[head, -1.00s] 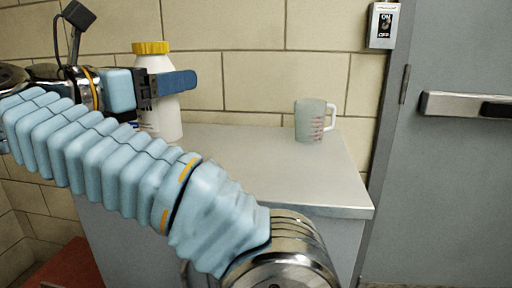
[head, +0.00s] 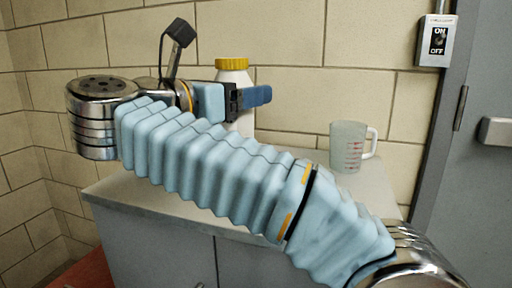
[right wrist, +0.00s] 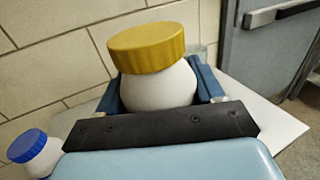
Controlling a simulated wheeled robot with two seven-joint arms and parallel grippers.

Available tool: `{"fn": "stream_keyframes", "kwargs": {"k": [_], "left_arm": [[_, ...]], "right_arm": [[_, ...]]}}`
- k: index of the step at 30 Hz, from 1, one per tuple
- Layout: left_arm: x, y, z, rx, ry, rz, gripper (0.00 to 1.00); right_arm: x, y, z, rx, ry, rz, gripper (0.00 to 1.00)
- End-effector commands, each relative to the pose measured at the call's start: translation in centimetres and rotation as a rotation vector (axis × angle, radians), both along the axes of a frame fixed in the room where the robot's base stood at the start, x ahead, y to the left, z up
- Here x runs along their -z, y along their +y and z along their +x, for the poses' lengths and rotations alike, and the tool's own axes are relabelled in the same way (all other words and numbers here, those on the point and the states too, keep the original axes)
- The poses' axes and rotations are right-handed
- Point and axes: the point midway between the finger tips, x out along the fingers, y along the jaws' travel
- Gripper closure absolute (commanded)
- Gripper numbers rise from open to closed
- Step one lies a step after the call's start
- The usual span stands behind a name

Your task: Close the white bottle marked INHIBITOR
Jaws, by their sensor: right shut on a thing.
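A white bottle with a yellow ribbed cap (head: 232,66) stands at the back of the counter; it also shows in the right wrist view (right wrist: 158,88). The cap sits on its top. No lettering shows, so I cannot tell if it is the one marked INHIBITOR. My right gripper (head: 252,98) is shut on this bottle, its blue fingers on either side of the body below the cap. My arm hides the bottle's lower part in the head view. A second white bottle with a blue cap (right wrist: 35,152) shows at the lower left of the right wrist view. My left gripper is out of view.
A clear measuring jug (head: 348,148) with red marks stands on the right of the grey counter (head: 150,197). A tiled wall is close behind. A switch box (head: 436,41) and a grey door (head: 480,180) are at the right. My right arm crosses over the counter's front.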

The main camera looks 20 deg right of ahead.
Motion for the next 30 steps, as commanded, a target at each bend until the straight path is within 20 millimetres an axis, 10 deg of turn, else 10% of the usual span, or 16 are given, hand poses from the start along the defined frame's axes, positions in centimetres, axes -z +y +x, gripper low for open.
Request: {"fn": "stream_keyframes", "kwargs": {"k": [12, 30], "left_arm": [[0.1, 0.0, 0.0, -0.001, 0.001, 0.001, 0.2], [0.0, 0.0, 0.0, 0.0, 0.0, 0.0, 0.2]], "right_arm": [[5.9, -4.0, 5.5, 0.0, 0.001, 0.0, 1.0], [8.8, -4.6, 6.5, -0.002, 0.003, -0.002, 1.0]]}}
